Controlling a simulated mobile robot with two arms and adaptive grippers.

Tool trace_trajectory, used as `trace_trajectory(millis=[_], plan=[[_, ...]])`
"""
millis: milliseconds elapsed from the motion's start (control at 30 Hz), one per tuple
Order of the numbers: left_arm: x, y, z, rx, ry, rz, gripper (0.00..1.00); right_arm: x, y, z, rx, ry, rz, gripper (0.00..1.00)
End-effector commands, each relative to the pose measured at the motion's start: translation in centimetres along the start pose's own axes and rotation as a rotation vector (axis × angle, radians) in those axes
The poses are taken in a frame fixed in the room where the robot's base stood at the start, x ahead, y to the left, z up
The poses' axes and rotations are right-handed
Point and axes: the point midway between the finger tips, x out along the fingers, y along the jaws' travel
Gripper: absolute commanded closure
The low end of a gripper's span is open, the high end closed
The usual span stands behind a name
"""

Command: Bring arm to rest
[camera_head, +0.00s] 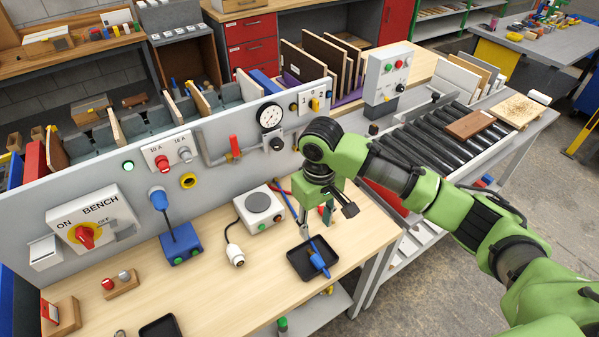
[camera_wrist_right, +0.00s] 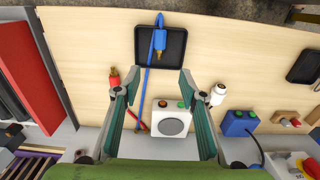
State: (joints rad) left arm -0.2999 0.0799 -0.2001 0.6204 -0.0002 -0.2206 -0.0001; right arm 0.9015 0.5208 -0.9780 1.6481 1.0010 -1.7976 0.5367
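My right arm, green with black joints, reaches in from the right in the head view. Its gripper (camera_head: 326,218) points down above the wooden bench top (camera_head: 225,285). In the right wrist view the two green fingers of this gripper (camera_wrist_right: 155,85) stand wide apart. No object is held between them; the bench top shows below. A black tray (camera_head: 296,262) lies near the fingertips with a blue tool (camera_head: 319,262) in it; the tray also shows in the wrist view (camera_wrist_right: 178,64). My left gripper is not in view.
A white device with a round grey plate (camera_head: 258,203) stands beside the gripper. A blue box (camera_head: 182,250) and the switch panel (camera_head: 95,220) are further left. A roller conveyor (camera_head: 425,140) carries a brown board (camera_head: 470,124) at right. The bench front is mostly clear.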

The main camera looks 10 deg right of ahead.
Motion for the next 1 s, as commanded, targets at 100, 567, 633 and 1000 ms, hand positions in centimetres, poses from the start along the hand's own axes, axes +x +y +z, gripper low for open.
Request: trace_trajectory(millis=[100,567,633,1000], plan=[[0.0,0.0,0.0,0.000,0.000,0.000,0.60,0.0,0.0,0.0,0.000,0.000,0.000,0.62],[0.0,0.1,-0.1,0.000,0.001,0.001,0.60,5.4,-9.3,4.2,-0.140,0.149,-0.156,0.62],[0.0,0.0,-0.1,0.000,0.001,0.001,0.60,5.9,-10.5,5.2,-0.140,0.188,-0.180,0.62],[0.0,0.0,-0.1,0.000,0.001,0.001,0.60,7.6,-10.3,12.4,-0.004,0.337,-0.173,0.62]])
